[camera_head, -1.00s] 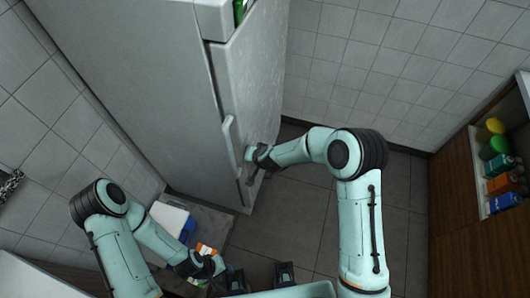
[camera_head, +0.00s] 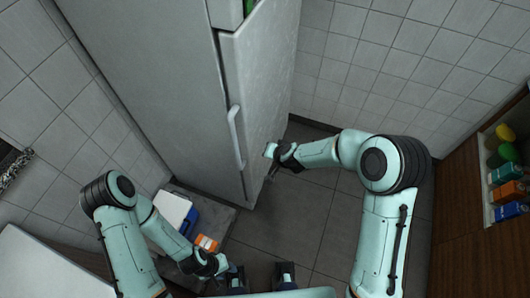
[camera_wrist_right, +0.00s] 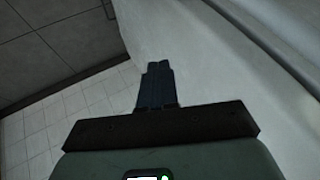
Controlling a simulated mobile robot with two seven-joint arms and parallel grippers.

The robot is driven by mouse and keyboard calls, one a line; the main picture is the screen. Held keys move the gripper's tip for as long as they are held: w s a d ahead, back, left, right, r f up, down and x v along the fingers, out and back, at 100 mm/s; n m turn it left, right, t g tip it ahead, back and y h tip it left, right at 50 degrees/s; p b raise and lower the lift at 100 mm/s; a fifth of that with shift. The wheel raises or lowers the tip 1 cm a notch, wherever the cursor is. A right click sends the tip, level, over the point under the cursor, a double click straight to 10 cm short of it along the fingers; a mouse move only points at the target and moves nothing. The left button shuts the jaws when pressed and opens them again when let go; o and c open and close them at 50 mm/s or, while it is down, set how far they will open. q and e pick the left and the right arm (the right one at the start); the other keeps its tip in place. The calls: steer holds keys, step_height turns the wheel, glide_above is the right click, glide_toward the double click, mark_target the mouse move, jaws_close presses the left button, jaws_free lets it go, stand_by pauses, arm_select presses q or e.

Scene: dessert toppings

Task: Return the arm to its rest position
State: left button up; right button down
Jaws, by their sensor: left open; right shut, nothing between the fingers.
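My right gripper (camera_head: 271,172) is just right of the fridge door edge in the head view, apart from the handle. In the right wrist view its dark fingers (camera_wrist_right: 157,82) are together and empty, with a pale surface behind them. My right arm is bent, its forearm reaching left. My left gripper (camera_head: 261,279) is low in the head view, its two dark fingers spread wide with nothing seen between them. My left arm is folded at the lower left.
A tall grey fridge (camera_head: 160,80) with a vertical handle (camera_head: 236,135) stands ahead. A white-and-blue box (camera_head: 176,212) and an orange item (camera_head: 206,243) lie near my left arm. A shelf at right holds bottles (camera_head: 503,155). Floor right of the fridge is clear.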

arm_select(q)
steer(key=shift+w+a+r+p, duration=0.15)
steer(key=shift+w+r+p, duration=0.15)
steer(key=shift+w, duration=0.1)
arm_select(e)
steer(key=v, duration=0.4)
steer(key=shift+d+r, duration=0.2)
steer(key=shift+r, duration=0.2)
steer(key=s+d+f+g, duration=0.2)
steer(key=s+d+f, duration=0.1)
steer(key=s+f, duration=0.5)
steer(key=s+d+f+g, duration=0.2)
steer(key=s+f+g, duration=0.1)
steer(key=s+f, duration=0.55)
arm_select(q)
steer(key=shift+w+r+p, duration=0.3)
steer(key=shift+r+p, duration=0.15)
steer(key=shift+r, duration=0.15)
arm_select(e)
steer(key=s+f+g, duration=0.1)
steer(key=s+f, duration=0.1)
steer(key=s, duration=0.5)
steer(key=s+f+g, duration=0.1)
steer(key=s+f, duration=0.1)
steer(key=s, duration=0.5)
steer(key=shift+s+a+f+g+y, duration=0.25)
steer(key=shift+a+f+g+y, duration=0.05)
steer(key=shift+a+g+y, duration=0.1)
steer(key=shift+w, duration=0.1)
